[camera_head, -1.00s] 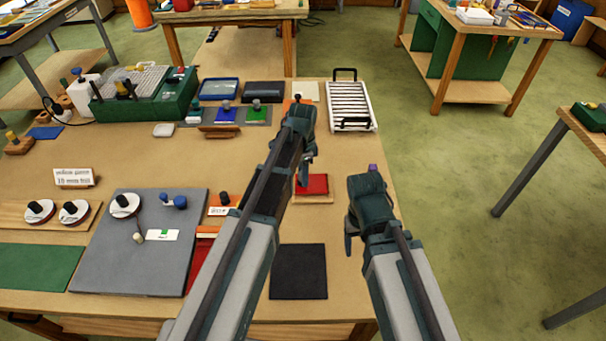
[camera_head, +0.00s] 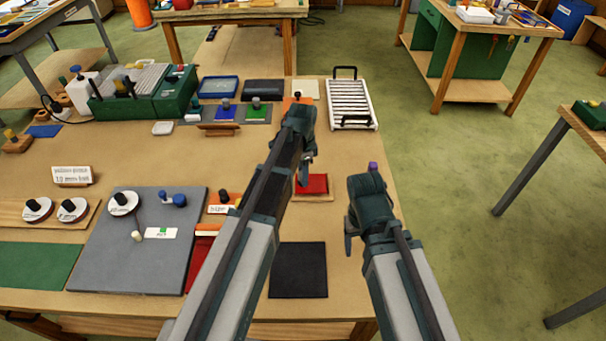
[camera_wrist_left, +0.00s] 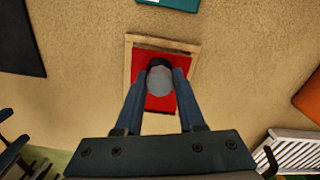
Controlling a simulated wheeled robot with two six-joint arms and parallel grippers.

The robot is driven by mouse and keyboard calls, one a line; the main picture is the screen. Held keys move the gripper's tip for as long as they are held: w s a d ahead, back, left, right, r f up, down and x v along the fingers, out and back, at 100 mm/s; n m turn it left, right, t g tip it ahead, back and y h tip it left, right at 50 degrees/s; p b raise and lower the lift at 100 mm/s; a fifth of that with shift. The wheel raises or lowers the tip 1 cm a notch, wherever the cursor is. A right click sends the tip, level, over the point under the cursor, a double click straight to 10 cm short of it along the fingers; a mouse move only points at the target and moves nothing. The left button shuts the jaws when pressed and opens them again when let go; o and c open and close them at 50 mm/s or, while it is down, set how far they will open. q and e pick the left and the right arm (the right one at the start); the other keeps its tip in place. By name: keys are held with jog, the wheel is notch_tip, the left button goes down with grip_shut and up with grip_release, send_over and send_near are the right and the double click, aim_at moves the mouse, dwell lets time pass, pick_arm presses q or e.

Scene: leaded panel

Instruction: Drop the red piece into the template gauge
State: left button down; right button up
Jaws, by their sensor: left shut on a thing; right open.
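My left gripper (camera_head: 306,172) is shut on a dark and grey knob (camera_wrist_left: 160,78), which stands between its fingertips in the left wrist view. Below the knob is the red piece (camera_wrist_left: 152,102), a flat red square, which also shows in the head view (camera_head: 316,183). The template gauge, a pale wooden frame (camera_wrist_left: 128,70), surrounds the red area in the left wrist view. I cannot tell whether the red piece sits fully down in the frame or just above it.
A black mat (camera_head: 298,270) lies in front of the gauge. A white slatted rack (camera_head: 350,104) stands behind it to the right. A grey board (camera_head: 150,265) with small parts lies to the left. Bare tabletop (camera_head: 358,165) surrounds the frame's right side.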

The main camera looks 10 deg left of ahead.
pick_arm(q)
jog(key=shift+f+b, duration=0.95)
pick_arm(e)
jog(key=shift+f, duration=0.95)
pick_arm(q)
jog(key=shift+c, duration=2.2)
grip_release()
jog(key=shift+r, duration=0.15)
pick_arm(e)
jog(key=shift+r, duration=0.15)
pick_arm(q)
notch_tip(320, 180, up, 14)
jog(key=p, duration=1.4)
jog(key=shift+f, duration=0.2)
pick_arm(e)
notch_tip(320, 180, up, 14)
jog(key=shift+f, duration=0.2)
